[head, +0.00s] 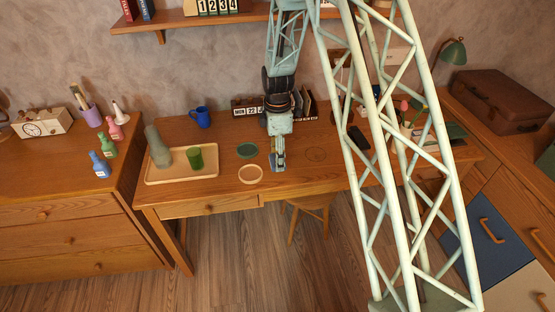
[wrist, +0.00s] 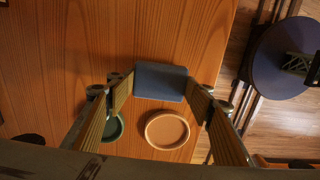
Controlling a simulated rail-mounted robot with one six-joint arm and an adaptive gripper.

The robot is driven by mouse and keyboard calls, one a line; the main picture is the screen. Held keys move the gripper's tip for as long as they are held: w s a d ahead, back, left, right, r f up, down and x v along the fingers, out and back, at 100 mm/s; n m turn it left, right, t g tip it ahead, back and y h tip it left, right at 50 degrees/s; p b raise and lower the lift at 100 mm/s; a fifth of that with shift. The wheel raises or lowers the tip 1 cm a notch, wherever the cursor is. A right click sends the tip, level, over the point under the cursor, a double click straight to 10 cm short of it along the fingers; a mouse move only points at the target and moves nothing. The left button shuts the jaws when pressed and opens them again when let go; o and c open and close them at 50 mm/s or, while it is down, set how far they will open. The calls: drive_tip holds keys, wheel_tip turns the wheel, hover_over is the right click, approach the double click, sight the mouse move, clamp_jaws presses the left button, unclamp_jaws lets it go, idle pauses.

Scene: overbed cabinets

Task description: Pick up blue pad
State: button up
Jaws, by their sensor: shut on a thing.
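The blue pad (wrist: 161,82) is a small flat blue-grey block, seen between my fingertips in the wrist view. My gripper (wrist: 162,92) is shut on it, with one finger at each side edge. In the head view my gripper (head: 278,158) points down over the front middle of the desk, and little of the pad shows there. I cannot tell how far the pad is above the wood.
A peach round dish (head: 250,174) and a green round dish (head: 247,150) lie left of my gripper on the desk (head: 222,134). A tray (head: 182,177) holds a grey-green bottle (head: 158,147) and a green cup (head: 195,158). A blue mug (head: 200,117) and calendar blocks (head: 247,111) stand behind.

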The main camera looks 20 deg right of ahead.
drive_tip(key=shift+r, duration=0.8)
drive_tip(key=s+r+p, duration=0.2)
drive_tip(key=s, duration=1.4)
